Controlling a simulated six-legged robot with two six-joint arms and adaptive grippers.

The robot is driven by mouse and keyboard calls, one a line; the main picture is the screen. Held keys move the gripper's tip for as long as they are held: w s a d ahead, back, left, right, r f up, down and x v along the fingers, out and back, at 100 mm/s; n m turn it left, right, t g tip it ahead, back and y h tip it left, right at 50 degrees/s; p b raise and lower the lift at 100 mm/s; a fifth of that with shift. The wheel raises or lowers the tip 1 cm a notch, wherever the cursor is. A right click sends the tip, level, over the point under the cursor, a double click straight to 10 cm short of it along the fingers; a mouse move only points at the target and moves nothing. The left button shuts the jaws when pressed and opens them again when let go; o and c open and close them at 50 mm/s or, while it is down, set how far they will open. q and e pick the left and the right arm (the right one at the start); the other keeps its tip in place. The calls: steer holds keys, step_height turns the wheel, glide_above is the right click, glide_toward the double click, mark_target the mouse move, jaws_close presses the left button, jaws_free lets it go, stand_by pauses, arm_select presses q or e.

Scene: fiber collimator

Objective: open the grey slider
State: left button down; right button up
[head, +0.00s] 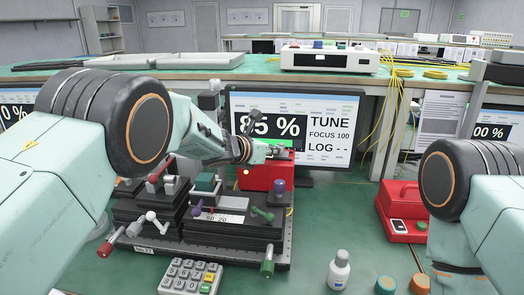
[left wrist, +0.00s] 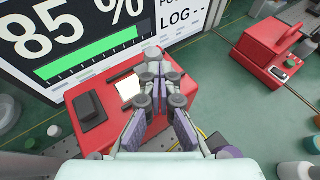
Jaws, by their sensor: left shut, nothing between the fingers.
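A red box (head: 262,181) stands behind the black stage assembly, in front of the monitor. It also shows in the left wrist view (left wrist: 125,125), with a dark grey block (left wrist: 90,108), a white patch and a thin dark bar on its top. I cannot tell for sure which of these parts is the grey slider. My left gripper (head: 272,151) is over the red box's top, fingertips together and empty. In the left wrist view its tips (left wrist: 154,78) are near the box's far edge, hiding part of it. My right arm shows at the right; its gripper is out of view.
The monitor (head: 295,121) reads 85 %. A black stage assembly (head: 205,228) with colored levers stands in front of the red box. A keypad (head: 190,276), a white bottle (head: 339,270) and a second red box (head: 402,213) are on the green table. Its middle is clear.

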arm_select(q)
steer(key=shift+a, duration=0.3)
steer(key=shift+s+r, duration=0.1)
steer(key=shift+r, duration=0.05)
